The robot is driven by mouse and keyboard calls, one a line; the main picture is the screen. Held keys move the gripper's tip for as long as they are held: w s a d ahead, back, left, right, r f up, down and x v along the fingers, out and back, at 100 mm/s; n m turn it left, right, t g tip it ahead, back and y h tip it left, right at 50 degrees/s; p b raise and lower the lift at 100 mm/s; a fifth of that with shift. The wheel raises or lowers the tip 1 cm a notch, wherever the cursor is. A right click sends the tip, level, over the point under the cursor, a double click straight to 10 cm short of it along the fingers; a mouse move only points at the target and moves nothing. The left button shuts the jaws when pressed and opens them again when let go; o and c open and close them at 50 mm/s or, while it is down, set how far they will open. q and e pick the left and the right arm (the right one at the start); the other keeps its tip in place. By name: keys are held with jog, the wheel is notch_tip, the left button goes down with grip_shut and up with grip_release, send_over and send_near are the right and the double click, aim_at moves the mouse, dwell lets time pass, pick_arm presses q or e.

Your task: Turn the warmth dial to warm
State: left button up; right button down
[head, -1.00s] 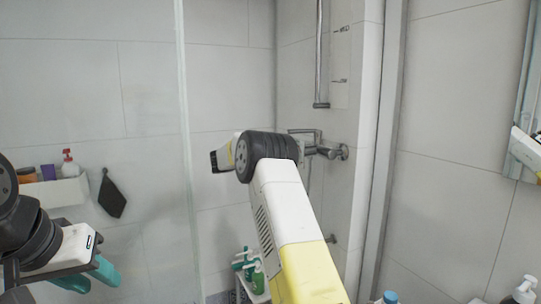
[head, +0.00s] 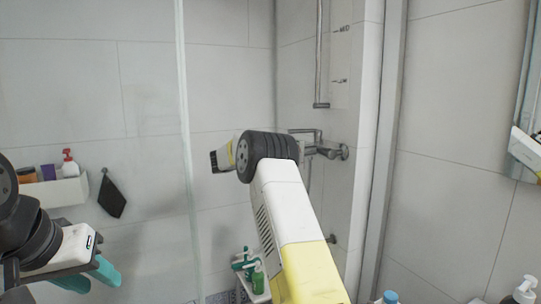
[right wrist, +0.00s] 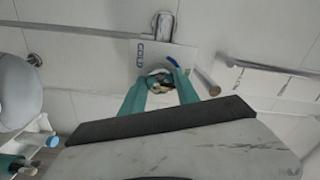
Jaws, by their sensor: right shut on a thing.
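In the right wrist view, my right gripper (right wrist: 160,86) has its two teal fingers closed around a small round dial (right wrist: 159,79). The dial sits on a pale wall plate (right wrist: 150,55) with small blue marks; a short blue mark lies just beyond the right fingertip. The fingers hide the dial's sides, and I cannot read its setting. In the head view my right arm hides the right fingers and the dial. My left gripper (head: 90,276) is at the lower left of the head view, with its teal fingers apart and nothing seen between them.
A metal shower fixture (head: 325,150) stands beyond my right arm. A white wall shelf (head: 60,188) with bottles and a hanging dark cloth (head: 111,195) are at left. Green bottles (head: 250,270) stand low behind my right arm. A glass edge (head: 187,120) runs vertically.

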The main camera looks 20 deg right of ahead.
jog(key=shift+a+f, duration=0.1)
jog(key=c, duration=0.9)
grip_release()
jog(key=s+a, duration=0.1)
jog(key=a, duration=0.6)
jog(key=shift+a, duration=0.3)
